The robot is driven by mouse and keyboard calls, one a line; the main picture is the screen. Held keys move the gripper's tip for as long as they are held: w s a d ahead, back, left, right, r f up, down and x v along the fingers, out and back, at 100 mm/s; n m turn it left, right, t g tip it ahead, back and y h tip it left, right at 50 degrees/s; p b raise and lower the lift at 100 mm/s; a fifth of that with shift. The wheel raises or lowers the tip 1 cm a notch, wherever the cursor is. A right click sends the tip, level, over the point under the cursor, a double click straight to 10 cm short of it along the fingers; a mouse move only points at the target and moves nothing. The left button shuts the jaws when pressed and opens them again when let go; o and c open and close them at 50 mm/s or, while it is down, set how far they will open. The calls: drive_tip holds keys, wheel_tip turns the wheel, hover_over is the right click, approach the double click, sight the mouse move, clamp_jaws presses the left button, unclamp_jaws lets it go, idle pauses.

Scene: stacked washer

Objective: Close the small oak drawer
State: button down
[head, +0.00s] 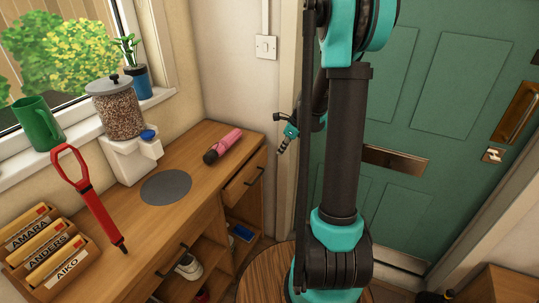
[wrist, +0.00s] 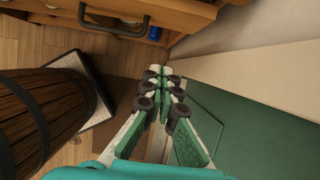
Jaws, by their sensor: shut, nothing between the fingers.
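The small oak drawer (head: 243,182) is at the right end of the desk, under its top, with a dark bar handle. Its front seems to stand out from the desk, but I cannot tell how far. In the wrist view a wooden drawer front (wrist: 180,12) with a dark handle shows along the top edge.
Open shelves with shoes are below. A wooden barrel (wrist: 45,110) stands close to my gripper. A green door (head: 440,110) is at the right.

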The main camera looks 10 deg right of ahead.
drive_tip(key=shift+w+a+f, duration=0.75)
drive_tip(key=shift+a+f, duration=0.25)
drive_tip(key=shift+f, duration=0.45)
drive_tip(key=shift+w+a+f, duration=0.7)
drive_tip(key=shift+a+f, duration=0.35)
drive_tip(key=shift+f, duration=0.35)
drive_tip(key=shift+w+a+f, duration=0.75)
drive_tip(key=shift+a+f, duration=0.25)
drive_tip(key=shift+f, duration=0.45)
drive_tip(key=shift+w+a, duration=0.7)
drive_tip(key=shift+a, duration=0.25)
drive_tip(key=shift+w+a, duration=0.7)
drive_tip(key=shift+a, duration=0.25)
